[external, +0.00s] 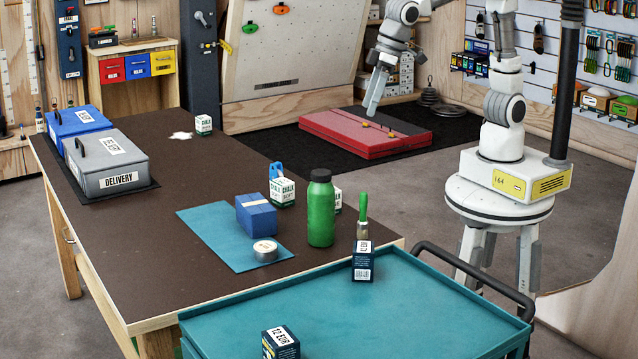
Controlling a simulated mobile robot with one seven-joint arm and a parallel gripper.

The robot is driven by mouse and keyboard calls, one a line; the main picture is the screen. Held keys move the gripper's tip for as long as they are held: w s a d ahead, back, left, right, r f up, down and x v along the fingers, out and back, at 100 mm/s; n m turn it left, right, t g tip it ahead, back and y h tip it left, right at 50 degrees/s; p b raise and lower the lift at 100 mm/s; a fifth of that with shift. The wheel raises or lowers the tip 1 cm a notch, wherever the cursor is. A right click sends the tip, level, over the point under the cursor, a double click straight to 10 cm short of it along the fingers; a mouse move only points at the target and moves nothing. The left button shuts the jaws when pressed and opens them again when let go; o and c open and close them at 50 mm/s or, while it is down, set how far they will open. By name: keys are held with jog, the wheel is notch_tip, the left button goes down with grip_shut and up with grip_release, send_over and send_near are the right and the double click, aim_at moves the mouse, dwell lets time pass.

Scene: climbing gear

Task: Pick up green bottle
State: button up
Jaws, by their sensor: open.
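The green bottle (321,212) with a dark cap stands upright near the right edge of the brown table (130,235). My gripper (371,108) hangs open and empty, pointing down, in the upper right of the external view. It is well apart from the bottle and appears above and beyond it, near the red mat. The gap between its fingers is hard to see from this side. The bottle partly hides a white box behind it.
A teal cart (400,310) adjoins the table.

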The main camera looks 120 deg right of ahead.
jog(key=m, duration=0.2)
send_near(317, 186)
jog(key=shift+g+h, duration=0.3)
jog(key=f, duration=0.2)
jog(key=d+f+b, duration=0.1)
jog(key=f, duration=0.2)
jog(key=shift+s+d+f, duration=0.2)
jog(key=shift+d, duration=0.05)
jog(key=shift+w+d+x, duration=0.1)
jog(key=shift+d+x, duration=0.1)
jog(key=shift+x, duration=1.2)
jog(key=shift+w+d+x, duration=0.15)
jog(key=shift+x, duration=1.25)
jog(key=shift+r, duration=0.15)
grip_shut()
